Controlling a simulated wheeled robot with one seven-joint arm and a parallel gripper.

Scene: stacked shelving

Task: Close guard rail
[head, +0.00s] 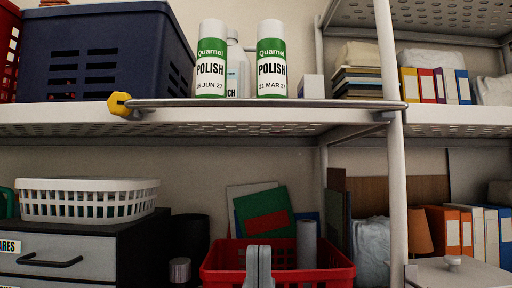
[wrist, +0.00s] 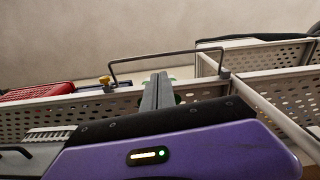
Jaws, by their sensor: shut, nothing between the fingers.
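The guard rail (head: 265,103) is a thin grey metal bar along the front edge of the upper shelf. A yellow knob (head: 119,104) sits at its left end; its right end is by the white post. In the wrist view the rail (wrist: 165,55) shows as a wide U-shaped bar, with the yellow knob (wrist: 104,80) near its left foot. I cannot tell its exact tilt. My gripper (head: 258,266) is shut and empty, below the rail and in front of the red basket in the head view. In the wrist view its fingers (wrist: 158,90) point toward the shelf, apart from the rail.
Two polish cans (head: 211,60) (head: 271,60) and a navy crate (head: 95,55) stand on the upper shelf (head: 60,120). A white post (head: 393,150) rises at the right. Below are a red basket (head: 335,276) and a white basket (head: 90,198) on dark drawers.

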